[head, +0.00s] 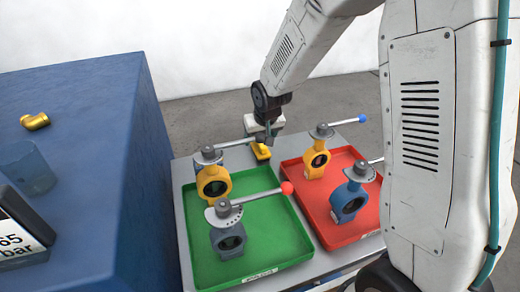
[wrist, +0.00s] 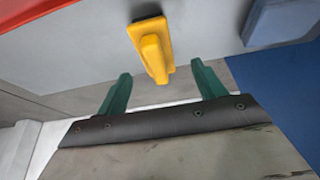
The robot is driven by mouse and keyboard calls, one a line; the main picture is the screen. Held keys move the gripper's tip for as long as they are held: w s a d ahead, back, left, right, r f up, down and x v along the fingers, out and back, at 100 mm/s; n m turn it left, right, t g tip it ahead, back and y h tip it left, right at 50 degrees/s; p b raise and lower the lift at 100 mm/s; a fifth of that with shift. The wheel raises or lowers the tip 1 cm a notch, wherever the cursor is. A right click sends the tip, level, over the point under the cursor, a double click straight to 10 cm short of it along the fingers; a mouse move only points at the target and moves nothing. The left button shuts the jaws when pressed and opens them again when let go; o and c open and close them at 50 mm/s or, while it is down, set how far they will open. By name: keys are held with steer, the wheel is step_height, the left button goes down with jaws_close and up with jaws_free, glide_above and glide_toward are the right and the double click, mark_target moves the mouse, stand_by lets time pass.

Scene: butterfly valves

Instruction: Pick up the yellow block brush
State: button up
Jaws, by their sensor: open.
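The yellow block brush (wrist: 153,48) lies on the grey table top in the wrist view, its raised yellow grip toward me and a dark edge at its far end. In the head view the brush (head: 261,152) sits at the back of the table, between the two trays, partly under my arm's end. My gripper (wrist: 160,82) is open, with its two green fingers apart on either side of the near end of the brush. The brush is not held. Whether the fingers are at its height I cannot tell. The fingers are hidden in the head view.
A green tray (head: 205,276) holds a yellow and a grey valve. A red tray (head: 335,238) holds a yellow and a blue valve. Valve levers stick out near the brush. A blue cabinet (head: 75,110) stands at the left, with a brass elbow (head: 35,121) on it.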

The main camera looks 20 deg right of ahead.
mark_target(259, 145)
steer(key=x, duration=0.5)
steer(key=shift+w+d+f, duration=0.2)
steer(key=c, duration=1.2)
steer(key=shift+r, duration=0.1)
step_height(259, 145, up, 28)
